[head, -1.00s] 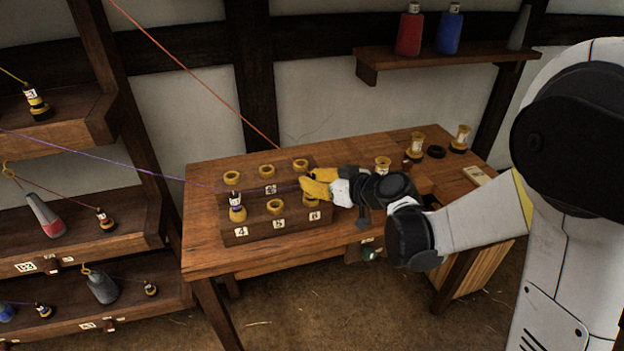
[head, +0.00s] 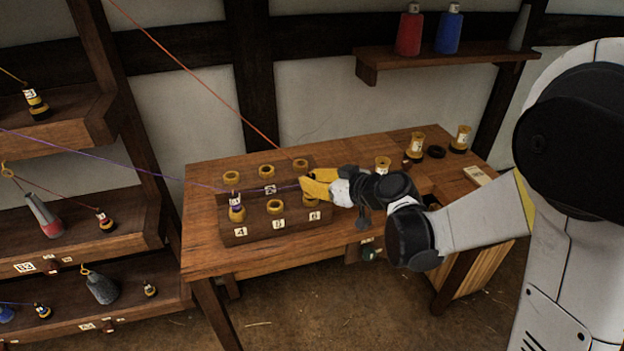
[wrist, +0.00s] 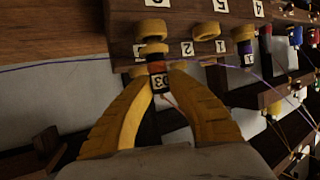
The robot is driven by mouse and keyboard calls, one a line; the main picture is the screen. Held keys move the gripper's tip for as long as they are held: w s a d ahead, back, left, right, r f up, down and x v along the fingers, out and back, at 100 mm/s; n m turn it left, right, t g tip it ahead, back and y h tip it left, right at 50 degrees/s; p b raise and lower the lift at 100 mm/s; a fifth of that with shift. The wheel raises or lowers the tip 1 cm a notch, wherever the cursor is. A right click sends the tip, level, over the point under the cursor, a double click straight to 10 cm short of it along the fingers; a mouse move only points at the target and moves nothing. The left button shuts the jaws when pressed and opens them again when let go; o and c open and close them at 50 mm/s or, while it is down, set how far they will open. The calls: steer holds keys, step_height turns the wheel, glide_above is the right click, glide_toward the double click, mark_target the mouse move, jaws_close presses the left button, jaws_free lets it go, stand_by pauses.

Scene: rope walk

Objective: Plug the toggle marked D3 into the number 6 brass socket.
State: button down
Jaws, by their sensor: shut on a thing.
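The toggle marked D3 (wrist: 158,82) is held between the two yellow fingers of my gripper (wrist: 160,78). In the head view my gripper (head: 303,184) is over the right end of the stepped socket block (head: 265,235) and hides the toggle. The number 6 brass socket (head: 311,203) is in the front row at right, partly covered by the fingers. In the wrist view that socket (wrist: 152,27) shows just beyond the toggle's brass end. I cannot tell whether they touch; the toggle does not look seated.
A toggle (head: 236,204) with a purple cord stands in the number 4 socket. The number 5 socket (head: 275,207) is empty. An orange cord (head: 195,75) comes down behind the block. Brass spools (head: 417,143) stand at the table's right; shelves with weights are at left.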

steer(key=shift+f+b, duration=0.45)
steer(key=shift+f, duration=0.1)
steer(key=c, duration=1.7)
jaws_free()
steer(key=shift+o, duration=0.2)
steer(key=p+v, duration=0.3)
steer(key=v, duration=0.8)
